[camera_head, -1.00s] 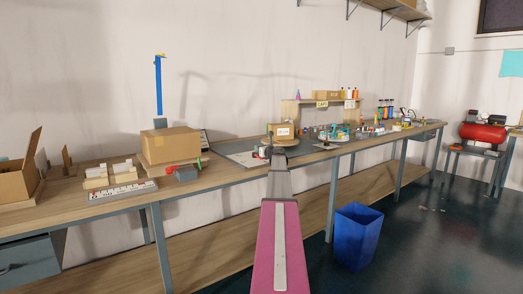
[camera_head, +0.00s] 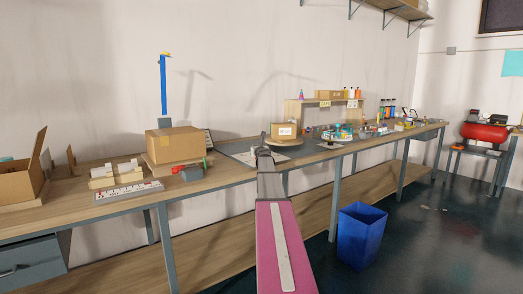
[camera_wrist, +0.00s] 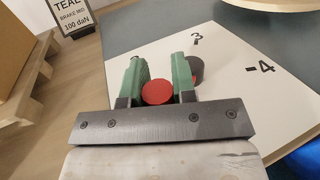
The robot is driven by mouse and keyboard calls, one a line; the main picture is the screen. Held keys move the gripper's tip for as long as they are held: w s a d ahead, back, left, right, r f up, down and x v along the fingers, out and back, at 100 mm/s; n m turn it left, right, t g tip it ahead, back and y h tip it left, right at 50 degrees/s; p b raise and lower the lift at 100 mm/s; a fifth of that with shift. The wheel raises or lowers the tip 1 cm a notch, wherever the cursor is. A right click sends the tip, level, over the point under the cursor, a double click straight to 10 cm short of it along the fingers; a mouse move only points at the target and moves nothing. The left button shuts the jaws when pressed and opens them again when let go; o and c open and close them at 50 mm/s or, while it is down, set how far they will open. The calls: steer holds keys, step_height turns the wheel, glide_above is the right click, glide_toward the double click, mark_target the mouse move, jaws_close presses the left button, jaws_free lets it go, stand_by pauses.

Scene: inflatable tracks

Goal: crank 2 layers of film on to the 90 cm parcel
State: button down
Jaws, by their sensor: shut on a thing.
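My gripper (camera_wrist: 157,72) has green fingers and is shut on a red round knob (camera_wrist: 157,92) in the wrist view. A dark grey round part (camera_wrist: 197,66) sits just beyond the right finger, over a white dial plate (camera_wrist: 240,85) marked 3 and -4. In the head view my gripper (camera_head: 263,150) is at the workbench, in front of a small labelled cardboard parcel (camera_head: 284,130) on a round disc (camera_head: 284,141). The parcel's label is too small to read. I cannot make out film on it.
A larger carton (camera_head: 173,144) rests on a wooden pallet (camera_head: 152,166) to the left. A sign (camera_wrist: 72,17) reads TEAL, BRAKE MID, 100 daN. A blue post (camera_head: 163,85) stands behind the carton. A blue bin (camera_head: 361,237) stands on the floor.

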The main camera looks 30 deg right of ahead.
steer(key=shift+w+a, duration=0.75)
steer(key=shift+w, duration=0.25)
steer(key=shift+d, duration=0.2)
stand_by(0.6)
steer(key=c, duration=0.9)
jaws_free()
steer(key=shift+a, duration=0.1)
steer(key=v, duration=1)
steer(key=shift+s, duration=0.4)
